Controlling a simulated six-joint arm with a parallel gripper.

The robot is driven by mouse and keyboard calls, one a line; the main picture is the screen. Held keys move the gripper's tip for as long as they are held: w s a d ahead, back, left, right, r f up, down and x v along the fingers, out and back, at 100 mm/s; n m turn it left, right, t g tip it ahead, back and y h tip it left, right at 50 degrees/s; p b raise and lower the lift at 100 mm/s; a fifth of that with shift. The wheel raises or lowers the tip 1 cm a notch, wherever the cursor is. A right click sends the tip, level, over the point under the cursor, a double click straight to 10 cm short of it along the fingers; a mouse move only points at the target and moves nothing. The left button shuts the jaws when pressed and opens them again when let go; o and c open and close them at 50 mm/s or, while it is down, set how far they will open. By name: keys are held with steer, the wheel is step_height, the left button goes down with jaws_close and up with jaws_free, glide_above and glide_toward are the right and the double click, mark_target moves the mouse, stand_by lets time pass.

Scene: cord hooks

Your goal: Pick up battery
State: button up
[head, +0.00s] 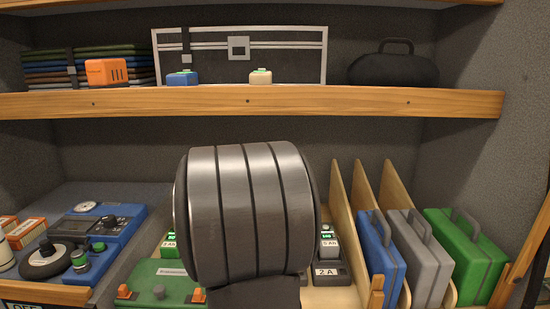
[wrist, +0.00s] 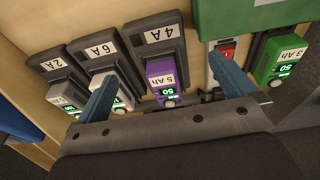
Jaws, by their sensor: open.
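In the wrist view my gripper (wrist: 165,67) is open, its two blue fingers spread on either side of a purple battery (wrist: 166,80) marked 5 Ah. That battery sits in the charger labelled 4A (wrist: 152,35); I cannot tell if the fingers touch it. To its left, a white battery (wrist: 124,102) sits in the 6A charger (wrist: 100,55), partly behind the left finger, and a grey battery (wrist: 65,103) sits in the 2A charger (wrist: 55,68). At right is a green 3 Ah battery (wrist: 283,62). The grey battery (head: 328,245) also shows in the head view.
In the head view my arm hides the shelf's middle. A green box with orange terminals (head: 158,284) stands left, near a blue device (head: 110,229). Wooden dividers (head: 363,190) and blue, grey and green cases (head: 465,255) stand right. A wooden shelf edge (head: 250,103) runs above.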

steer(key=c, duration=0.5)
steer(key=shift+d, duration=0.1)
steer(key=w+d+r+t, duration=0.1)
steer(key=w+d+r, duration=0.25)
steer(key=d, duration=0.35)
steer(key=w+d+r+t, duration=0.1)
steer(key=w+d+r, duration=0.1)
steer(key=d+r, duration=0.35)
steer(key=x, duration=0.8)
steer(key=d+x, duration=0.1)
steer(key=x, duration=0.3)
steer(key=shift+s+f, duration=0.3)
steer(key=shift+f, duration=0.1)
steer(key=shift+w+x, duration=0.15)
steer(key=shift+x, duration=1.45)
steer(key=shift+w+x, duration=0.1)
steer(key=shift+x, duration=1.45)
